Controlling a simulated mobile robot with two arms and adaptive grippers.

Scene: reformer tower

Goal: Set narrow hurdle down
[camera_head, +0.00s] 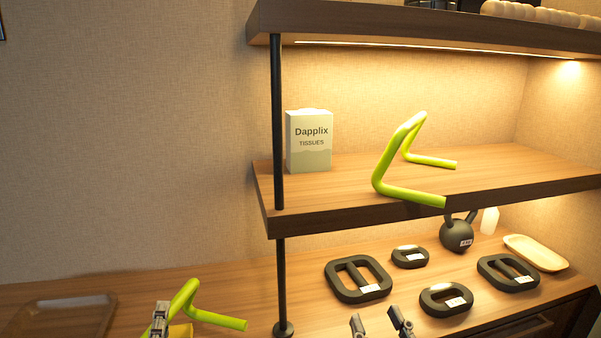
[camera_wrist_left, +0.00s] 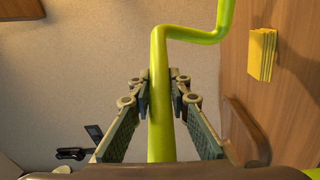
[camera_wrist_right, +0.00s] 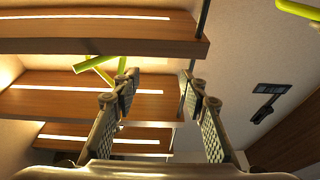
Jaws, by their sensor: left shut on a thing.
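A lime-green bent-tube hurdle (camera_head: 212,318) is in my left gripper (camera_head: 160,318) at the lower left of the head view, over the wooden counter. In the left wrist view its tube (camera_wrist_left: 160,115) runs between the two fingers, which are shut on it. I cannot tell whether its feet touch the counter. A second lime-green hurdle (camera_head: 410,195) stands on the middle shelf (camera_head: 350,212), close to its front edge. My right gripper (camera_head: 380,326) is at the bottom of the head view, before the counter. In the right wrist view its fingers (camera_wrist_right: 158,84) are apart and empty.
A tissue box (camera_head: 309,145) stands on the middle shelf beside a black post (camera_head: 278,130). Several dark weights and a kettlebell (camera_head: 457,236) occupy the counter at right.

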